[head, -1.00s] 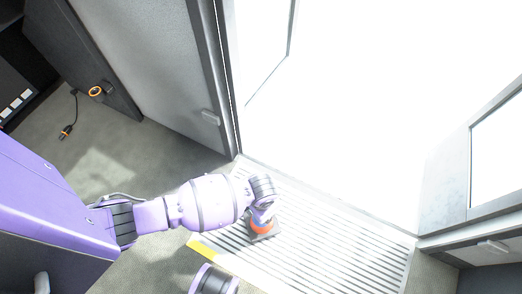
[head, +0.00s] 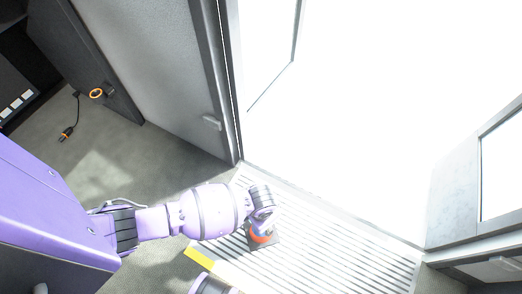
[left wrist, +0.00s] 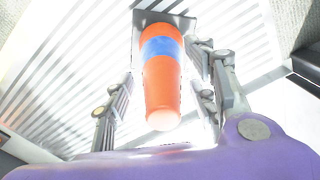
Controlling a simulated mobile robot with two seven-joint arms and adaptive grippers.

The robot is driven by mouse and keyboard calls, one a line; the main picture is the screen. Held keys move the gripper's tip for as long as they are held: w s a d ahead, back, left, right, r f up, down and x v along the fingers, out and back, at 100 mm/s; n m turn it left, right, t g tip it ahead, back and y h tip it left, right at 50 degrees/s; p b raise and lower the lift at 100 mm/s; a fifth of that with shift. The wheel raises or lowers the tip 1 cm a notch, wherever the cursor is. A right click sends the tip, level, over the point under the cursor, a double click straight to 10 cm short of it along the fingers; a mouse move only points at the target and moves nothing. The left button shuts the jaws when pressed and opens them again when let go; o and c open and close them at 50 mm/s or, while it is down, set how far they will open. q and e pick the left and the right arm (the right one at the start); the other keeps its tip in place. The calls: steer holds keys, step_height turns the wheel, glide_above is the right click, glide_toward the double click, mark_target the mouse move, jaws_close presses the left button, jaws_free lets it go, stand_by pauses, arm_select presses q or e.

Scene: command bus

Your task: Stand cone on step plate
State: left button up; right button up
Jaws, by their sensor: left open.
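The cone (head: 261,239) is orange with a dark square base and stands upright on the ribbed step plate (head: 340,262). The left wrist view shows the cone (left wrist: 162,85) with its blue band, its tip toward the camera and its base flat on the ribs. My left gripper (left wrist: 165,95) is open, with its fingers on either side of the cone; a gap shows at the left finger, while contact on the right is hard to tell. In the head view my left gripper (head: 264,222) covers part of the cone from above. My right gripper is not in view.
A yellow strip (head: 198,257) marks the plate's near left edge. A grey door panel (head: 165,75) stands at the left and a bright doorway opens behind the plate. A black cable (head: 73,118) lies on the floor at the left. The plate's right part is clear.

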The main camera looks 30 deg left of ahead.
arm_select(q)
step_height(320, 180, up, 12)
steer(key=p, duration=0.6)
steer(key=shift+r, duration=0.15)
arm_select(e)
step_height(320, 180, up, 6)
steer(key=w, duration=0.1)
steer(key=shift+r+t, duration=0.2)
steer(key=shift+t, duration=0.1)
